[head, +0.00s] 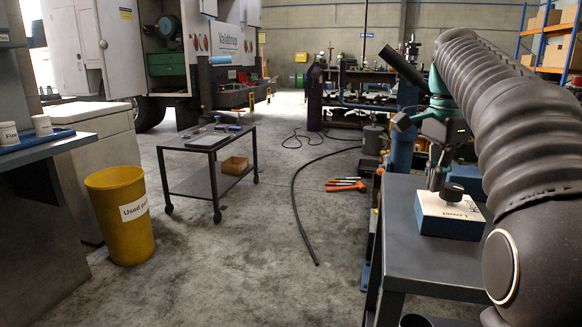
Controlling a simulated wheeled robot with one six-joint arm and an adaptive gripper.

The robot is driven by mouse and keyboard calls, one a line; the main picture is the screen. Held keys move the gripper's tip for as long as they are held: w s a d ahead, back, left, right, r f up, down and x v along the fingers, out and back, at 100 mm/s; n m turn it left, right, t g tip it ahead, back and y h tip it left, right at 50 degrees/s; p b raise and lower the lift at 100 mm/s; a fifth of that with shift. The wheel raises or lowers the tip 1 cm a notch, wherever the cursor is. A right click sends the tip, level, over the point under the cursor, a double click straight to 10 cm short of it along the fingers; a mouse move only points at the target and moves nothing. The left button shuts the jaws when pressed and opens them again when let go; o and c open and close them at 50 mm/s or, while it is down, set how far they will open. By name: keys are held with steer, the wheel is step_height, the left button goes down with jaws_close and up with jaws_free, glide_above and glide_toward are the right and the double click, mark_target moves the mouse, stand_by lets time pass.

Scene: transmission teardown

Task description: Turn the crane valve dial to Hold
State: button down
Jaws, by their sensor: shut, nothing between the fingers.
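The valve box (430,226) has a white top and blue sides and sits on a grey bench at the right. A small dark round dial (453,191) stands on its top. The word "Lower" is printed in front of the dial, and another label beginning with "H" runs along the right side, partly cut off by my arm. I cannot read which label the dial points to. My gripper (437,183) hangs at the end of my dark ribbed arm, its fingers pointing down beside the dial's left side. It is shut and empty; I cannot tell whether it touches the dial.
The grey bench (425,262) holds the box. A dark trolley (208,142) with a cardboard box on its shelf stands left of centre. A yellow bin (118,222) stands at the left.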

steer(key=shift+s+d+r+p, duration=0.1)
steer(key=shift+s+d+p, duration=0.1)
steer(key=shift+s+p, duration=0.85)
steer(key=shift+w+a, duration=0.2)
steer(key=shift+w, duration=0.1)
steer(key=shift+s+a+p, duration=0.1)
steer(key=shift+a+p, duration=0.1)
steer(key=shift+p, duration=0.15)
step_height(320, 180, up, 2)
steer(key=shift+r+p, duration=0.15)
steer(key=shift+p, duration=0.7)
steer(key=shift+r, duration=1.75)
steer(key=shift+s, duration=0.1)
